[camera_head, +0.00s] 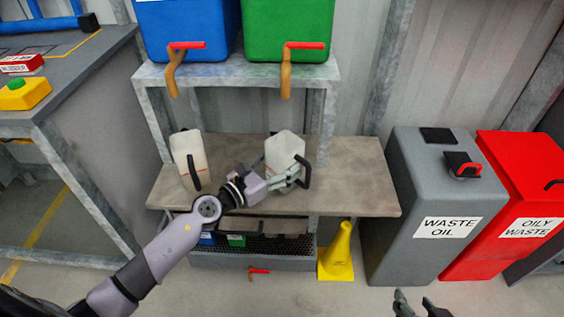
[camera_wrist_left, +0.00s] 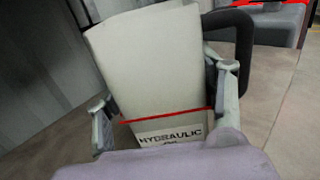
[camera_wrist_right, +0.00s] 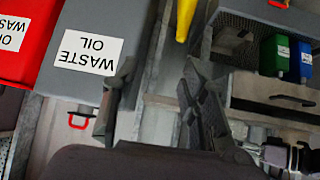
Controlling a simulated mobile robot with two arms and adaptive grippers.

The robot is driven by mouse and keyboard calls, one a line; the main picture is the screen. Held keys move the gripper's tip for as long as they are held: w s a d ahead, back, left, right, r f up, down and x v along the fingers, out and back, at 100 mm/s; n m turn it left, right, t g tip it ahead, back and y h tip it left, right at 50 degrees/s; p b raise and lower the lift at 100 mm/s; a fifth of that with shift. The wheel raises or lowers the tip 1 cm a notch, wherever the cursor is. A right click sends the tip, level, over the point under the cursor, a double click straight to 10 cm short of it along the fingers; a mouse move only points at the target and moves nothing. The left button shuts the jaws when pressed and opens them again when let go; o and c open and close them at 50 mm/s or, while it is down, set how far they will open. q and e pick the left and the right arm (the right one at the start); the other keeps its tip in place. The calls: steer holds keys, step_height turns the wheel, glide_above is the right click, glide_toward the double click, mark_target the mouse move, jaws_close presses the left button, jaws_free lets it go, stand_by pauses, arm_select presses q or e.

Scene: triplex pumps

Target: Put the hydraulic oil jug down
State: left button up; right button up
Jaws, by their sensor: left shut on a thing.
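The hydraulic oil jug (camera_head: 284,148) is a white jug with a dark handle, at the middle of the wooden shelf (camera_head: 345,190). My left gripper (camera_head: 292,176) is shut on it from the front. In the left wrist view the jug (camera_wrist_left: 155,65) stands between the two fingers (camera_wrist_left: 168,105), with a red line and a "HYDRAULIC" label low on its face. The jug's base is hidden, so I cannot tell whether it touches the shelf. My right gripper (camera_head: 420,305) is at the bottom edge of the head view. In the right wrist view its fingers (camera_wrist_right: 150,95) are apart with nothing between them.
A second white jug (camera_head: 188,158) stands on the shelf's left. Blue (camera_head: 187,28) and green (camera_head: 288,28) tanks with taps are above. A waste oil bin (camera_head: 425,190), a red oily waste bin (camera_head: 515,190) and a yellow cone (camera_head: 337,255) are right. The shelf's right end is clear.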

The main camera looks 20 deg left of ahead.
arm_select(q)
steer(key=o, duration=1.3)
steer(key=shift+c, duration=0.2)
